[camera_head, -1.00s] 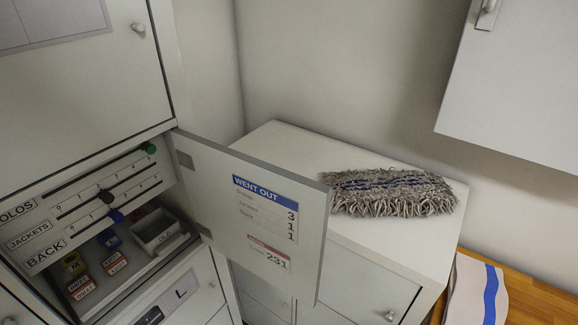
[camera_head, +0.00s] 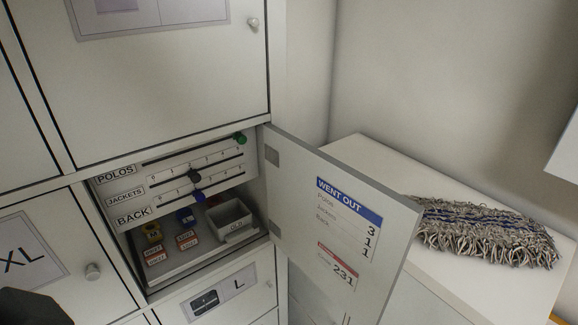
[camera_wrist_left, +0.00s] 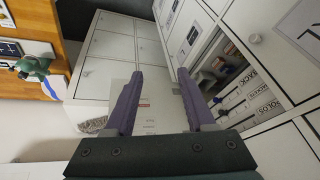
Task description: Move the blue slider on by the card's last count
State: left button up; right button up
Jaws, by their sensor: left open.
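The blue slider (camera_head: 198,195) is a knob on the lowest rail, beside the BACK label (camera_head: 134,216), in an open locker compartment. A dark slider (camera_head: 194,176) sits on the JACKETS rail and a green slider (camera_head: 240,138) at the right end of the POLOS rail. The WENT OUT card (camera_head: 348,208) on the open door reads Polos 3, Jackets 1, Back 1. My left gripper (camera_wrist_left: 160,74) is open and empty in the left wrist view, its fingers apart from the rails. My right gripper is not in view.
The open door (camera_head: 298,210) stands out to the right of the compartment. Below the rails are a grey bin (camera_head: 230,217) and several small coloured tags. A mop head (camera_head: 485,234) lies on the white cabinet (camera_head: 440,282). An XL door (camera_head: 60,262) is at left.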

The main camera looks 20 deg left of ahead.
pick_arm(q)
jog(key=w+a+f+m+t+y+b, duration=0.1)
jog(key=w+a+f+m+t+b, duration=0.2)
jog(key=w+f+b, duration=0.45)
jog(key=m+t+y+b, duration=0.2)
jog(key=m+t+b, duration=0.85)
jog(key=b, duration=0.85)
send_near(199, 200)
jog(key=w, duration=0.3)
jog(key=w+a, duration=0.1)
jog(key=w, duration=0.2)
jog(key=w+p, duration=0.1)
jog(key=w, duration=0.2)
jog(key=shift+a+r, duration=0.15)
jog(key=shift+a, duration=0.15)
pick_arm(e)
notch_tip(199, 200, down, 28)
pick_arm(q)
jog(key=shift+c, duration=0.2)
grip_shut()
